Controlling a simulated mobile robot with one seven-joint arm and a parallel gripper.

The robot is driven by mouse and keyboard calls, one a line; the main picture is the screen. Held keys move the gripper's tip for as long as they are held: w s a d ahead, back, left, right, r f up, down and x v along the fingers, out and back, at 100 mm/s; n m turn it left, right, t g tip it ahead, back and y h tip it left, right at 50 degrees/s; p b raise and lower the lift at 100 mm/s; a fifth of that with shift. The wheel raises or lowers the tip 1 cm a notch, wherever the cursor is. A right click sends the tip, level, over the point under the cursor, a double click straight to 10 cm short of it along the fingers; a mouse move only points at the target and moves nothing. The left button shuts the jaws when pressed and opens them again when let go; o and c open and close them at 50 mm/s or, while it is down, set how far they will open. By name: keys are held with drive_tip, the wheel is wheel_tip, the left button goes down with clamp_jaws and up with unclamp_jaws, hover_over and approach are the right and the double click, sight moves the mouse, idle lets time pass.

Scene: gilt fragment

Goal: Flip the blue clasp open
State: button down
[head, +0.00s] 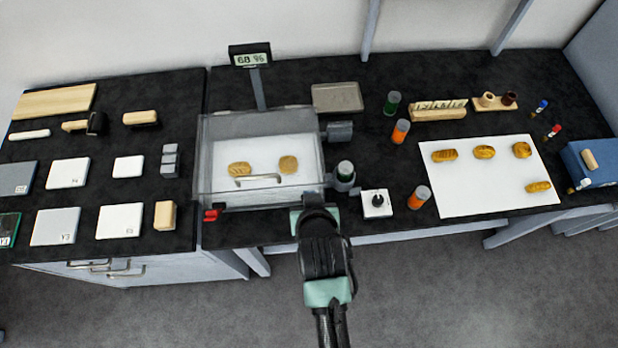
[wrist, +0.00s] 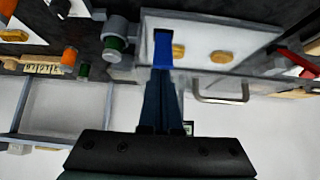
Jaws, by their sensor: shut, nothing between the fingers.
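The blue clasp (wrist: 163,48) shows in the wrist view as a bright blue strip at the edge of the clear case. In the head view my gripper hides it. The clear case (head: 215,160) stands on the dark bench with a handle (head: 258,181) on its front; the handle also shows in the wrist view (wrist: 222,99). My gripper (head: 312,198) is at the case's front right corner. In the wrist view its dark fingers (wrist: 161,78) are together and empty, with their tips at the blue clasp. I cannot tell whether they touch it.
A red clasp (head: 211,215) is at the case's front left. Two golden fragments (head: 239,168) lie inside. A white sheet (head: 470,195) lies farther right.

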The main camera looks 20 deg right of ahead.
sight(308, 187)
drive_tip(key=shift+w+d+f, duration=0.1)
drive_tip(key=shift+w+d, duration=0.15)
drive_tip(key=shift+w, duration=0.5)
drive_tip(key=w+r+p, duration=0.2)
drive_tip(key=shift+w+d+r, duration=0.15)
drive_tip(key=shift+d+r, duration=0.15)
drive_tip(key=shift+r, duration=0.1)
drive_tip(key=s+f+b+v, duration=0.1)
drive_tip(key=b+v, duration=0.1)
drive_tip(key=v, duration=0.7)
drive_tip(key=shift+s, duration=0.25)
drive_tip(key=shift+w+a+f, duration=0.1)
drive_tip(key=shift+f, duration=0.05)
